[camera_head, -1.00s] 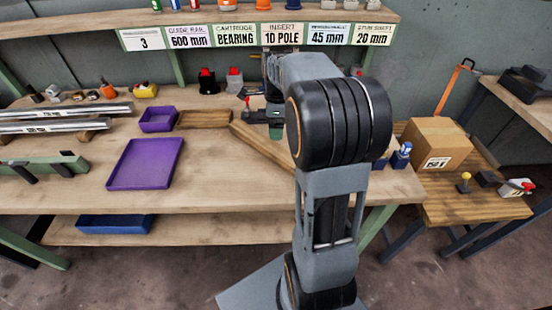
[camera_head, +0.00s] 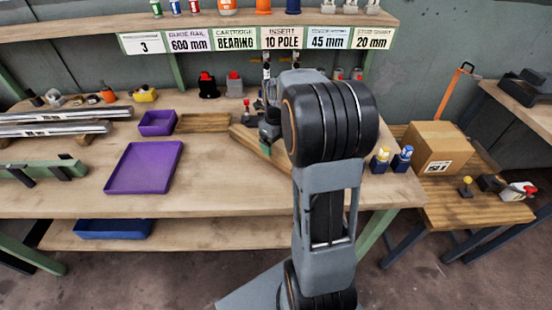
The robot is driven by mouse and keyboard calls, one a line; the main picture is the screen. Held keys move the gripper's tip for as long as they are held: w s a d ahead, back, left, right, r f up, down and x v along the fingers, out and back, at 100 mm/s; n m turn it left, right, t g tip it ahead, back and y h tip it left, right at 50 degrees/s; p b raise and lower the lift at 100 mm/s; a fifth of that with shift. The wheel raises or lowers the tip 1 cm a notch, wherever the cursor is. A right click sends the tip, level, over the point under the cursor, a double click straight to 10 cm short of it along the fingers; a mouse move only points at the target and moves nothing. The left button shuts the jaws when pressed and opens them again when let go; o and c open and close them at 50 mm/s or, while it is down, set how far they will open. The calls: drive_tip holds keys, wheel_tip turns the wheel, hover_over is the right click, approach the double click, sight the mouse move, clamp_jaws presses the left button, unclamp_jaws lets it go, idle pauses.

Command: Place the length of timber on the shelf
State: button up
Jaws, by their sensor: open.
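A length of timber (camera_head: 246,136) lies diagonally on the workbench, left of my arm; its right end is hidden behind the arm. My gripper (camera_head: 265,148), dark with a green tip, is at the timber's middle and partly covers it. The jaws are open; I cannot tell whether they touch or straddle the timber. An upper shelf (camera_head: 90,22) with a row of labels runs along the back. A lower shelf (camera_head: 190,235) lies under the bench.
A larger purple tray (camera_head: 145,167) is in front. A blue tray (camera_head: 113,227) sits on the lower shelf. The bench front is mostly clear.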

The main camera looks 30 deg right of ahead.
sight(276, 153)
drive_tip(key=shift+f, duration=2.85)
drive_tip(key=shift+c, duration=0.5)
drive_tip(key=c, duration=1.2)
drive_tip(key=shift+c, duration=0.7)
drive_tip(key=shift+r, duration=0.1)
drive_tip(key=shift+r, duration=0.1)
